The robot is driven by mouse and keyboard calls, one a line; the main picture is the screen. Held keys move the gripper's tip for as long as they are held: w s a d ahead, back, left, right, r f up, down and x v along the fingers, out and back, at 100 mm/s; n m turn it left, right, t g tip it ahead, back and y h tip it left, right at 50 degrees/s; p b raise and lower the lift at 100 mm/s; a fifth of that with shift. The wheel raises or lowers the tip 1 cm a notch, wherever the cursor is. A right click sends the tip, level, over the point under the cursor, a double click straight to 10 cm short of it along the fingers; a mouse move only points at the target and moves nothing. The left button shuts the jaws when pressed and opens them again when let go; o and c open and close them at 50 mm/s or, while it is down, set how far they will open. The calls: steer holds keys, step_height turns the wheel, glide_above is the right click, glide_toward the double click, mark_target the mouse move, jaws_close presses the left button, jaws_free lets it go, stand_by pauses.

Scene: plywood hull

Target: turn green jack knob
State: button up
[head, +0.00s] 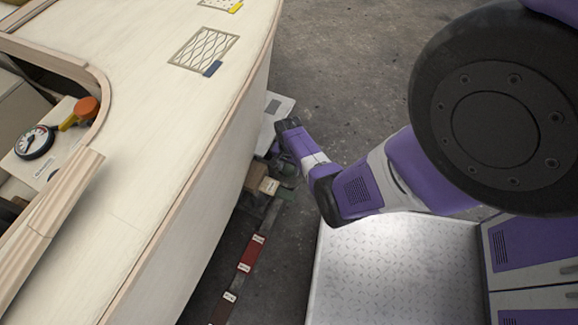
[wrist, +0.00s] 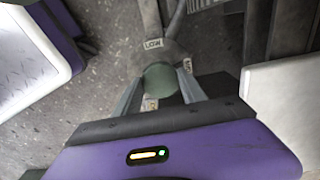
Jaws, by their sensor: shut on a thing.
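The green jack knob (wrist: 160,82) is a dull green round cap between the two grey fingers of my gripper (wrist: 160,88) in the wrist view. The fingers are closed on its left and right sides. Small white labels sit around it, one reading LOW (wrist: 153,43). In the head view my purple and white wrist hangs low beside the hull, over a dark greenish jack (head: 286,170). There the fingers and the knob cannot be made out clearly.
The pale plywood hull (head: 190,130) rises close to the left of my arm. A red bar with white labels (head: 247,252) and wooden blocks (head: 268,186) lie along its foot. A gauge (head: 34,142) is inside the hull. Grey floor (head: 345,70) is open beyond.

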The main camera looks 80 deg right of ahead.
mark_target(289, 170)
steer(key=shift+m+p, duration=0.3)
steer(key=shift+m, duration=0.9)
steer(key=o, duration=1.1)
step_height(289, 170, up, 8)
steer(key=p, duration=0.4)
steer(key=shift+f, duration=0.1)
